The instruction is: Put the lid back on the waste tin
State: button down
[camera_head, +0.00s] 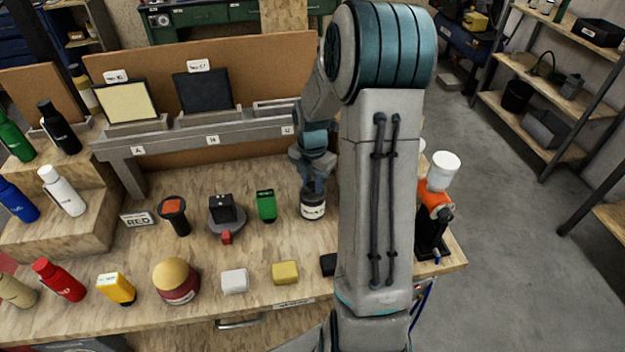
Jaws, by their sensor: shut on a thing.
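A small dark tin with a white label, which looks like the waste tin (312,212), stands upright on the wooden bench, just left of my arm. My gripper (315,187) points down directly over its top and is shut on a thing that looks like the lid. The lid is mostly hidden by the fingers and too small to make out. I cannot tell whether it touches the tin's rim or is just above it.
A green device (266,205), a round dark device (227,212) and a dark scanner (174,214) stand left of the tin. A yellow block (285,272) and white block (235,281) lie in front. An orange-and-black device (435,205) stands at the right edge.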

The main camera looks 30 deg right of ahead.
jog(key=c, duration=0.6)
grip_release()
jog(key=shift+r+p, duration=2.95)
jog(key=shift+r, duration=0.6)
grip_shut()
jog(key=shift+f, duration=0.3)
